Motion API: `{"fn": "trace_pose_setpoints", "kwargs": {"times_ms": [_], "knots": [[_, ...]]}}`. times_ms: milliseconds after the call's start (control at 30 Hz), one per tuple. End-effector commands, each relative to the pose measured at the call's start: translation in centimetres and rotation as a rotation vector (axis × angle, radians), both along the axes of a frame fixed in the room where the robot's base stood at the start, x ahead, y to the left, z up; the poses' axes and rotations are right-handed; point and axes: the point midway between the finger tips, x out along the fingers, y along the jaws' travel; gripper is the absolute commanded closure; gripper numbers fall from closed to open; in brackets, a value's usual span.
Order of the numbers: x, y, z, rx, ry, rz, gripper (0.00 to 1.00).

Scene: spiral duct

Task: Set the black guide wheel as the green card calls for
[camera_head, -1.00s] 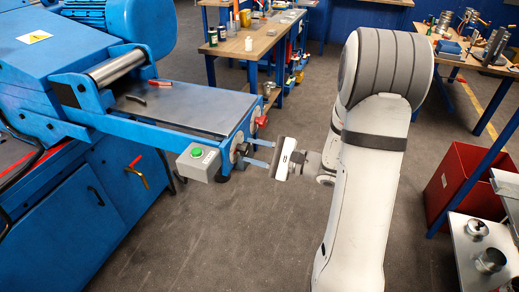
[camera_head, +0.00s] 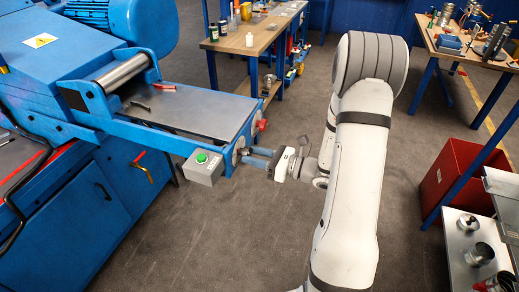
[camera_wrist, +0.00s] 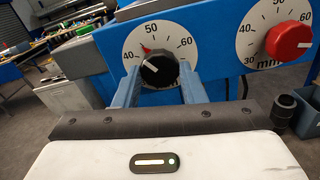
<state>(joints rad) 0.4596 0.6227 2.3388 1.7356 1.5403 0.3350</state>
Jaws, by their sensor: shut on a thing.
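The black guide wheel (camera_wrist: 160,71) is a small black knob on a white dial with marks 40, 50 and 60, on the blue machine's end face. A small red pointer on the dial stands between 40 and 50, nearer 50. A pale line shows on the knob, its exact reading too small to tell. My gripper (camera_wrist: 158,78) has its two blue fingers at either side of the wheel, shut on it. In the head view my gripper (camera_head: 248,158) reaches the machine's end from the right, and the wheel is mostly hidden. I see no green card in these views.
Beside it is a red wheel (camera_wrist: 288,40) on a second dial marked in mm; it also shows in the head view (camera_head: 262,125). A grey box with a green button (camera_head: 202,158) hangs close by the gripper. A red bin (camera_head: 455,175) stands right; the floor between is clear.

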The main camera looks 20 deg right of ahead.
Motion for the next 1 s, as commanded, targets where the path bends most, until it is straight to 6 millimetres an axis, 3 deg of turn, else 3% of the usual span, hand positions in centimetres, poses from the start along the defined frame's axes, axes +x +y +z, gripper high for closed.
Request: {"fn": "trace_pose_setpoints", "kwargs": {"times_ms": [500, 1000], "knots": [[-0.04, 0.20, 0.56, 0.272, 0.371, 0.007, 0.86], [-0.02, 0.18, 0.32, 0.397, 0.543, 0.008, 0.86]]}}
